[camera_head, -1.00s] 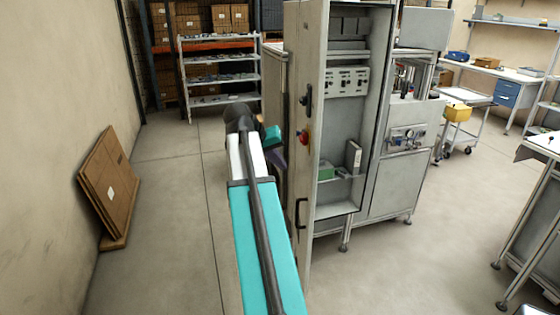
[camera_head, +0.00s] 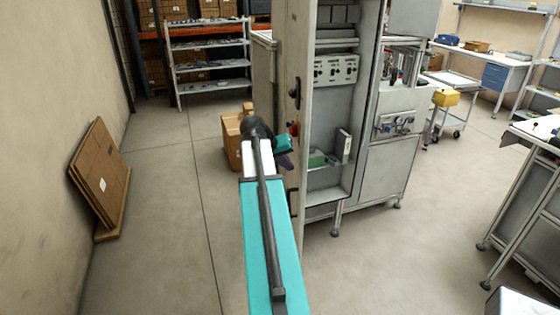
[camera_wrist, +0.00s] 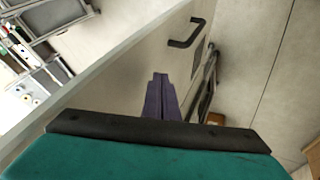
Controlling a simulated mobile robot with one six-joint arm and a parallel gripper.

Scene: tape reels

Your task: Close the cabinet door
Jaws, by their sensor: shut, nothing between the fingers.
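The cabinet door (camera_head: 290,60) stands open, seen nearly edge-on at the front left of the grey cabinet (camera_head: 375,165), whose shelves and inside panel are exposed. My gripper (camera_head: 286,161) is by the door's outer, handle side, partly hidden by my arm. In the wrist view, its purple fingers (camera_wrist: 161,97) are together and empty, in front of the door's outer face (camera_wrist: 130,75). The black door handle (camera_wrist: 187,33) is beyond the fingertips. I cannot tell whether the fingers touch the door.
A cardboard box (camera_head: 233,143) stands on the floor beyond my arm. Flat cardboard (camera_head: 100,180) leans on the left wall. A shelf rack (camera_head: 210,65) stands at the back. A table (camera_head: 530,190) is at the right. Floor left of my arm is clear.

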